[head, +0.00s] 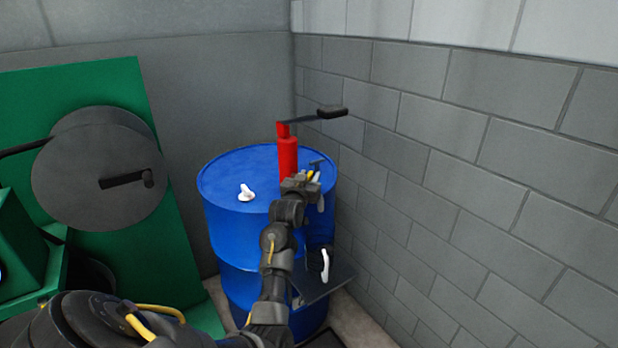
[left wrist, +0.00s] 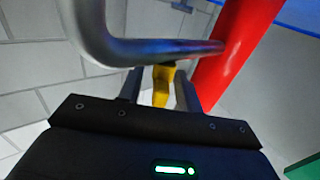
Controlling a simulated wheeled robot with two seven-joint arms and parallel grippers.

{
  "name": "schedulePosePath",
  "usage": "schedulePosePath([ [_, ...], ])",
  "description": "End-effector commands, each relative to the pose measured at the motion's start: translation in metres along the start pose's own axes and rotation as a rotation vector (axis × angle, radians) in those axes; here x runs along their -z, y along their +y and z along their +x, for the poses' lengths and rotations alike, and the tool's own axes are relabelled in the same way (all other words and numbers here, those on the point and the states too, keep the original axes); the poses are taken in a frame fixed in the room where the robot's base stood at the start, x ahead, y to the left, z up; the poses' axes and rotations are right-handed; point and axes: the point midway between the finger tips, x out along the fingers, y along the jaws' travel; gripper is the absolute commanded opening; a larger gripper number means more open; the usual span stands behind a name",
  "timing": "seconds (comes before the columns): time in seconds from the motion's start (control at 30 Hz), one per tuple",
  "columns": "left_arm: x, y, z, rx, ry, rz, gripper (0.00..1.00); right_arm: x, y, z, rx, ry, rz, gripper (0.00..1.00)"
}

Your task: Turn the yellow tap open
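The yellow tap (left wrist: 162,84) shows in the left wrist view between the two fingers of my left gripper (left wrist: 158,92). There is a gap between the tap and the left-hand finger; whether the other finger touches it I cannot tell. A curved grey metal pipe (left wrist: 150,50) crosses in front of the fingers and runs to the red pump body (left wrist: 232,50). In the head view my left gripper (head: 314,182) is beside the red pump (head: 288,158), and only a small bit of the yellow tap (head: 310,175) shows. My right gripper is not in view.
The pump stands on a blue drum (head: 228,180), with a black-gripped crank (head: 332,112) above. A white fitting (head: 246,192) lies on the drum top. A block wall (head: 450,170) is close on the right.

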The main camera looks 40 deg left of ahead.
Motion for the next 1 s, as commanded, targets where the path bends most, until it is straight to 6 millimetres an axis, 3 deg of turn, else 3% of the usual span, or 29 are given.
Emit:
schedulePosePath([
  [0.17,0.0002,-0.0002,0.0000,0.000,0.000,0.000,0.35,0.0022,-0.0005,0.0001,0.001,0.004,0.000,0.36],
  [0.47,0.0001,-0.0002,-0.0002,0.000,0.000,0.000,0.00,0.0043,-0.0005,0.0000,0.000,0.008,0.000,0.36],
  [0.77,0.0007,0.0002,-0.0002,0.021,0.000,-0.001,0.00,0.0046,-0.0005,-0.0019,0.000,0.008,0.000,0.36],
  [1.0,0.0027,0.0021,0.0003,0.133,0.000,-0.002,0.00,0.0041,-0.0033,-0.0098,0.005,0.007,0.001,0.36],
])
